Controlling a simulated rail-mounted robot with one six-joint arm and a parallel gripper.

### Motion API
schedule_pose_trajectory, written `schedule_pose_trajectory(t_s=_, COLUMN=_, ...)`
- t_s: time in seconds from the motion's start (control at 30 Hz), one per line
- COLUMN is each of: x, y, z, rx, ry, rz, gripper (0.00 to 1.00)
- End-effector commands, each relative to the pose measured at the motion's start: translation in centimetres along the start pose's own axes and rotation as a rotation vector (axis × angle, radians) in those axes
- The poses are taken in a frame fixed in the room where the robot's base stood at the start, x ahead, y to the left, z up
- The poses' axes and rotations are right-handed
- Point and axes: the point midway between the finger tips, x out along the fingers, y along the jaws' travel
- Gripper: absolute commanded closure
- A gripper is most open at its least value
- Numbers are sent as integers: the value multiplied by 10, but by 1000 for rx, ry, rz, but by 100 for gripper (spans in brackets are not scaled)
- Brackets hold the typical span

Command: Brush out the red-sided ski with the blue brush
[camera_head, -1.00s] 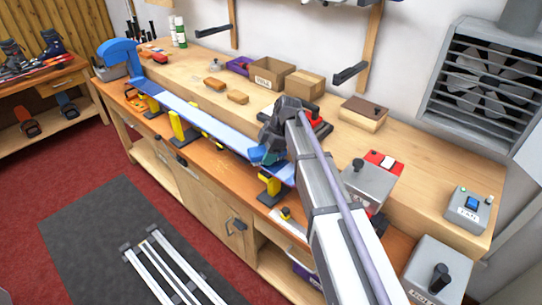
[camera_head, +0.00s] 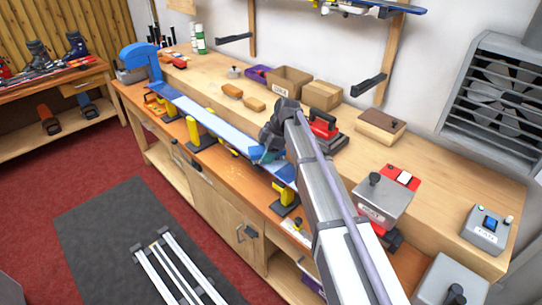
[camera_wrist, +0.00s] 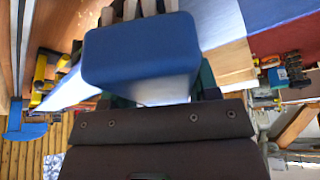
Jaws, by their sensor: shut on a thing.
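The ski (camera_head: 211,121) lies lengthwise on yellow-topped supports along the bench front, its blue tip curled up at the far left end. Its upper face is blue and white; I cannot make out a red side edge in the head view. My gripper (camera_head: 268,154) is low over the near part of the ski. In the wrist view, the blue brush (camera_wrist: 140,50) is held between my jaws, with the pale ski face (camera_wrist: 215,25) behind it. My arm and gripper hide part of the ski, and contact between brush and ski is not clear.
A red-and-black iron (camera_head: 323,128) sits right of my gripper. Brown blocks (camera_head: 254,104), an open cardboard box (camera_head: 290,82) and grey control boxes (camera_head: 382,200) stand on the bench. A yellow support (camera_head: 287,198) is under the near ski end.

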Motion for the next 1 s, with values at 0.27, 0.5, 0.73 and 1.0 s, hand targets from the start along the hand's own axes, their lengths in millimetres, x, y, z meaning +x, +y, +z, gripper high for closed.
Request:
schedule_pose_trajectory(t_s=0.27, x=2, y=8, z=-3, rx=0, ry=0, rz=0, gripper=64)
schedule_pose_trajectory(t_s=0.5, x=10, y=30, z=-14, rx=1, ry=0, rz=0, gripper=64)
schedule_pose_trajectory(t_s=0.73, x=10, y=33, z=-17, rx=0, ry=0, rz=1, gripper=64)
schedule_pose_trajectory(t_s=1.0, x=14, y=57, z=-30, rx=1, ry=0, rz=0, gripper=64)
